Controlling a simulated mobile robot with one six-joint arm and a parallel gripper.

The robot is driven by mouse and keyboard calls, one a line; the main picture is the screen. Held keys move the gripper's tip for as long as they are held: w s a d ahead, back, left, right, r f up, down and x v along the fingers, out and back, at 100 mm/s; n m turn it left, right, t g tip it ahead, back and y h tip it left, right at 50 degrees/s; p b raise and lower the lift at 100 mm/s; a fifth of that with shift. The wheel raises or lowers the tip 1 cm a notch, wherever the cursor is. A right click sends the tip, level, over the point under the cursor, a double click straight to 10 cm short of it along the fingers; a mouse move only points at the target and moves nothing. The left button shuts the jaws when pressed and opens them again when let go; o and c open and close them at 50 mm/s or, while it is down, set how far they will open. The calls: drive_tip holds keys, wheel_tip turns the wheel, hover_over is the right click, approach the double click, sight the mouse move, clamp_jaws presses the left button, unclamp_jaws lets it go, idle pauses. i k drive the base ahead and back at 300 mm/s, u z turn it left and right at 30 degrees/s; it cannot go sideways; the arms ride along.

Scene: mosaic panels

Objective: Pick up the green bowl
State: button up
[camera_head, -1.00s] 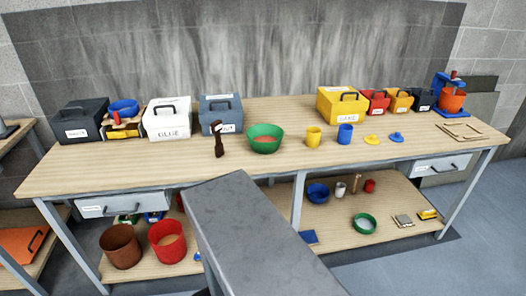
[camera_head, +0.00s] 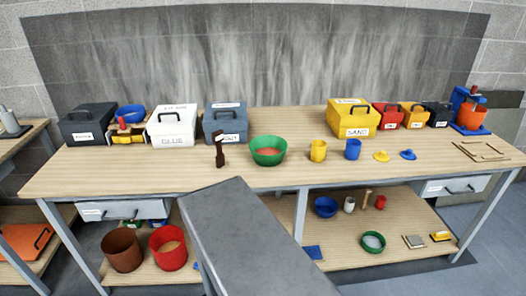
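A green bowl (camera_head: 268,157) stands upright on the wooden workbench (camera_head: 105,170), near the middle of its top. Something reddish-orange shows inside the bowl. A dark brown tool stands just left of it, and a yellow cup is to its right with a gap between. A second green bowl-like dish (camera_head: 373,243) lies on the lower shelf at the right, with something pale inside. A large grey block, which seems to be part of my own body, fills the lower middle of the view. My gripper is not in view.
Behind and left stand black, white GLUE (camera_head: 173,126) and grey (camera_head: 226,124) boxes. The brown tool (camera_head: 219,151), yellow cup (camera_head: 318,151) and blue cup (camera_head: 352,149) flank the bowl. A yellow SAND box (camera_head: 354,118) stands back right. The bench front between bowl and edge is clear.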

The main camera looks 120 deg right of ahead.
sight(267, 150)
drive_tip(key=u, duration=0.35)
drive_tip(key=k, duration=1.45)
drive_tip(key=z, duration=0.75)
drive_tip(key=k, duration=0.65)
drive_tip(key=z, duration=0.65)
drive_tip(key=k, duration=0.85)
drive_tip(key=u, duration=0.15)
